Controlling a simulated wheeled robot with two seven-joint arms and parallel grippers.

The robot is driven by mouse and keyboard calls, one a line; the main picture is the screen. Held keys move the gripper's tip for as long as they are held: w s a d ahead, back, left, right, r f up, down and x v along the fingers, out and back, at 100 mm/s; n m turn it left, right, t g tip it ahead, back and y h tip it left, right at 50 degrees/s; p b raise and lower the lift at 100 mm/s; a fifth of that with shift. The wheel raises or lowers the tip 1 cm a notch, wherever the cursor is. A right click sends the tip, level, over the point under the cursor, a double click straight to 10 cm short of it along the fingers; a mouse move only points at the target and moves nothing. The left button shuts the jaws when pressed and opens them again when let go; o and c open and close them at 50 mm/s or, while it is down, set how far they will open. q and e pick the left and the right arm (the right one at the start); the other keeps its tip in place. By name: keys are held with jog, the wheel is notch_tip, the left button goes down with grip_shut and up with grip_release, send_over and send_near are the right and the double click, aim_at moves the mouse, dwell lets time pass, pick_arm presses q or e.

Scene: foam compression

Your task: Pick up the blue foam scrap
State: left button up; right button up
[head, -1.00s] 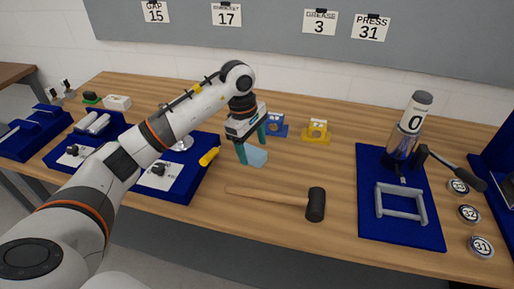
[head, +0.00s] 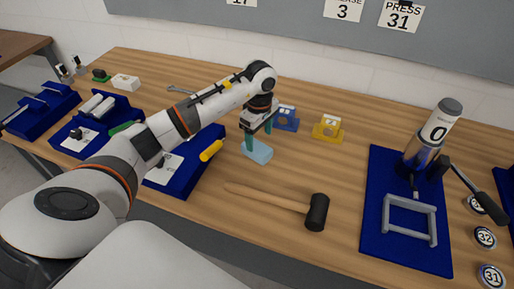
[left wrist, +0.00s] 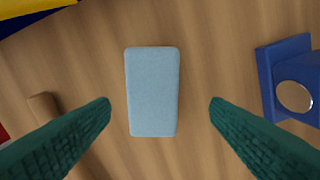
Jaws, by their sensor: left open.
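The blue foam scrap (head: 257,152) is a light blue block lying on the wooden table. In the left wrist view the foam scrap (left wrist: 153,92) lies between and beyond the two green fingertips, apart from both. My left gripper (head: 260,135) is open just above it, and its fingers (left wrist: 160,108) stand either side of the foam with gaps. One finger partly covers the foam in the head view. My right gripper is not in view.
A mallet (head: 285,202) lies in front of the foam. A blue block with a hole (head: 286,120) and a yellow one (head: 328,130) stand behind. A yellow-handled tool (head: 211,150) lies at the left on a blue tray (head: 190,178). A press (head: 430,140) stands on a blue mat (head: 375,215) at right.

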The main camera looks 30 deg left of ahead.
aim_at(257, 146)
pick_arm(q)
jog(key=f+p, duration=0.1)
jog(key=f, duration=0.2)
jog(key=shift+s+a+f+p, duration=0.2)
jog(key=shift+s+f+p, duration=0.1)
jog(key=shift+s+p, duration=0.1)
jog(key=shift+f, duration=0.5)
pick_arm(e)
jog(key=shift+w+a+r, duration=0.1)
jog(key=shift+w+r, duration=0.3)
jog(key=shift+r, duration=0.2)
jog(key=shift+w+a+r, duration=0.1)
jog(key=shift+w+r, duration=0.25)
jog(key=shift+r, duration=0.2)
